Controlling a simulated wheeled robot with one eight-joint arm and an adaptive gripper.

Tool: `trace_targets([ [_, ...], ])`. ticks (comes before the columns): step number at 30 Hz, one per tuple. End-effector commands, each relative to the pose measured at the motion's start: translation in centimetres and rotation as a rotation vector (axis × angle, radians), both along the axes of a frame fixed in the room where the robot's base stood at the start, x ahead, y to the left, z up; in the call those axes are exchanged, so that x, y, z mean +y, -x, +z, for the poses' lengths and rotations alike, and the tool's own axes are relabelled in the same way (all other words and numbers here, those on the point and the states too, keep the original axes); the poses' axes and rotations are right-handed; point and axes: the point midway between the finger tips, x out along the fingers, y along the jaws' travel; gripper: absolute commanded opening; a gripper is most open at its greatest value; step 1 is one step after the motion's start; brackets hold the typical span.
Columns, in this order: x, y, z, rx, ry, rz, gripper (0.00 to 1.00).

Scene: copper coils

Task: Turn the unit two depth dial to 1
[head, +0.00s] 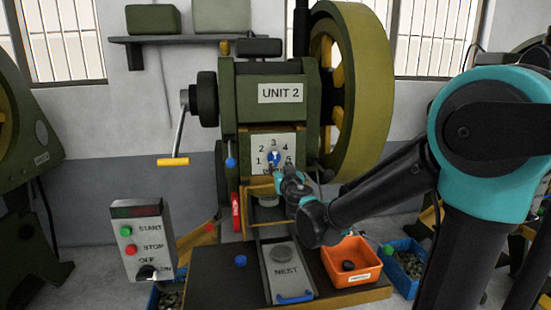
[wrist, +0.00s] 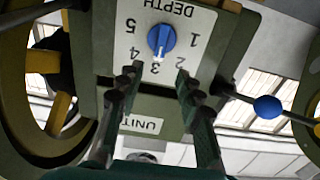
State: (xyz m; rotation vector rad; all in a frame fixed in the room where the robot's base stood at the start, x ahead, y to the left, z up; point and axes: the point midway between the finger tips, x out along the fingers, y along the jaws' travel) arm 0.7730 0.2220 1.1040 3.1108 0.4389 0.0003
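The unit two depth dial is a blue knob (head: 274,156) on a white plate (head: 287,141) numbered 1 to 5, below the UNIT 2 label (head: 281,93). In the wrist view the scene is upside down, and the knob (wrist: 161,40) shows a white mark towards the 3. My gripper (wrist: 157,76) is open in the wrist view, its two fingers apart and empty. The fingertips appear just short of the knob, over the plate near 2 and 4. In the head view my gripper (head: 279,172) is close to the dial and partly covers the plate's lower part.
A large flywheel (head: 365,95) stands right of the dial. A blue-ended lever (head: 230,163) and a red handle (head: 236,212) are at its left. Below are the NEST block (head: 287,272), an orange bin (head: 351,262), and a START/STOP control box (head: 142,242).

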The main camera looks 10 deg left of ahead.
Motion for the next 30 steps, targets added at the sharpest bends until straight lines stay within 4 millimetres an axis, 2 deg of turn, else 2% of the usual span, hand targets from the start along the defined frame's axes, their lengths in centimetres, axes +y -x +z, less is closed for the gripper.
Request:
trace_targets([
  [9, 1.6, -5.7, 0.0, 0.000, 0.000, -0.001, 0.36],
  [15, 2.4, -8.4, 0.0, 0.000, 0.000, -0.001, 0.36],
  [21, 2.7, -9.7, 0.0, 0.000, 0.000, -0.001, 0.36],
  [30, 2.8, -9.8, 0.0, 0.000, 0.000, 0.000, 0.35],
])
